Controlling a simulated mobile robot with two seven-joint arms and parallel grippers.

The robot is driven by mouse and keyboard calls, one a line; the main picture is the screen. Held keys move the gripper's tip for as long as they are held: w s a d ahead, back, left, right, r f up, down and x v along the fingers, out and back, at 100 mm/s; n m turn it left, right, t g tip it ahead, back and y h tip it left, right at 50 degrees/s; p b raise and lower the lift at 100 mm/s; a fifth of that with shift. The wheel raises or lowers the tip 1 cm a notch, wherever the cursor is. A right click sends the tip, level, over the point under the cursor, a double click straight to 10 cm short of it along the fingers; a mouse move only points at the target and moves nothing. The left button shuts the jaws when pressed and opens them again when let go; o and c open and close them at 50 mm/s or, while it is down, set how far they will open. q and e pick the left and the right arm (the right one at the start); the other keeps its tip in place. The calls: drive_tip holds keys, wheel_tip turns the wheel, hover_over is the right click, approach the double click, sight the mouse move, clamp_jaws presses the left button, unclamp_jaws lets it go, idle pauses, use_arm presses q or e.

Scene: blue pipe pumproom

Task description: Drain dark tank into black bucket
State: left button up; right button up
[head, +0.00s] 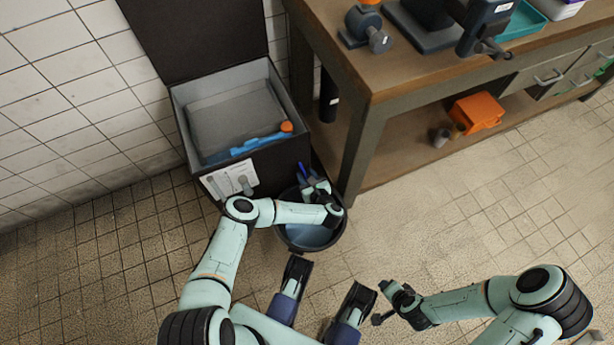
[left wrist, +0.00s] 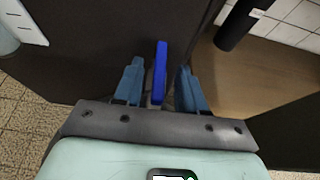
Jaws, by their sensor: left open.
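The dark tank (head: 276,163) stands against the tiled wall with its lid raised. Its grey inside holds a blue tool with an orange end (head: 248,143). A blue valve handle (head: 301,170) sticks out low on the tank's side near the table. In the left wrist view the handle (left wrist: 159,72) stands between the blue fingers, with gaps on both sides. My left gripper (head: 315,187) is open around it. The black bucket (head: 338,240) stands on the floor below my left gripper; its inside looks blue-grey, partly hidden by my arm. My right gripper (head: 384,303) is over the floor, away from both.
A wooden workbench (head: 345,70) stands right of the tank, one leg close to the bucket. Its lower shelf holds an orange box (head: 476,112). A dark cylinder (head: 328,97) stands behind the leg. The tiled floor at right is clear.

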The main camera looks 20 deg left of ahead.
use_arm(q)
drive_tip(key=shift+w+a, duration=0.15)
clamp_jaws()
